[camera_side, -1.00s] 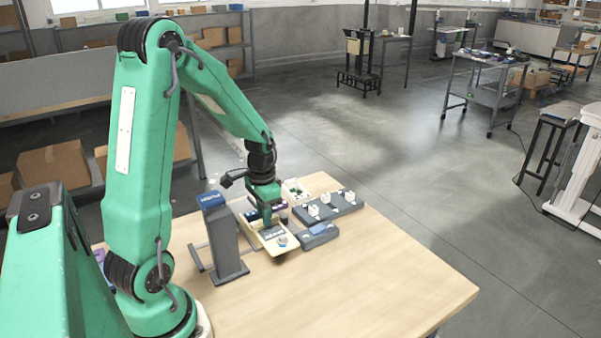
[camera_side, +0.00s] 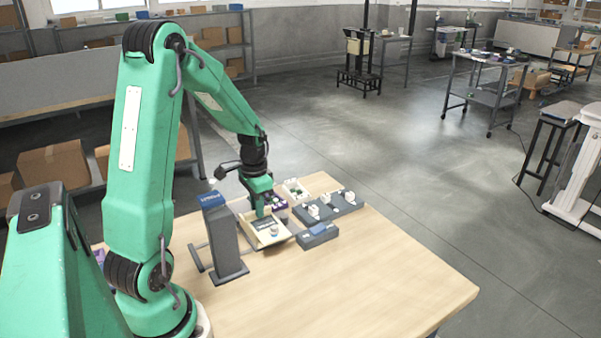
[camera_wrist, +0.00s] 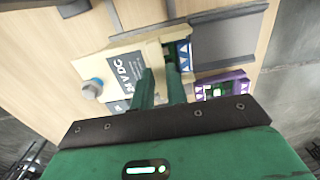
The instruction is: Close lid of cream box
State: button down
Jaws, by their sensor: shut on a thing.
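The cream box (camera_side: 287,238) stands on the wooden table below my gripper (camera_side: 259,212). It also shows in the wrist view (camera_wrist: 115,47), with a dark grey label with white letters and a round white-and-blue knob (camera_wrist: 92,88). My gripper (camera_wrist: 160,84) is over the box's far part, fingers pointing down. Its fingers are shut on a narrow cream piece, which looks like part of the box's lid. The fingers hide part of it, and I cannot tell how far the lid is open.
A dark grey stand (camera_side: 230,245) with a blue top is close left of the box. A purple box (camera_wrist: 222,86) is beside it. Grey blocks with white parts (camera_side: 330,207) and a grey-blue block (camera_side: 318,236) stand to the right. The table's front right is clear.

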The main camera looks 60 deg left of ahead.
jog(key=shift+a, duration=2)
jog(key=c, duration=1.5)
grip_release()
jog(key=shift+o, duration=0.2)
jog(key=shift+r, duration=0.15)
jog(key=shift+r, duration=2.85)
jog(key=shift+d, duration=0.1)
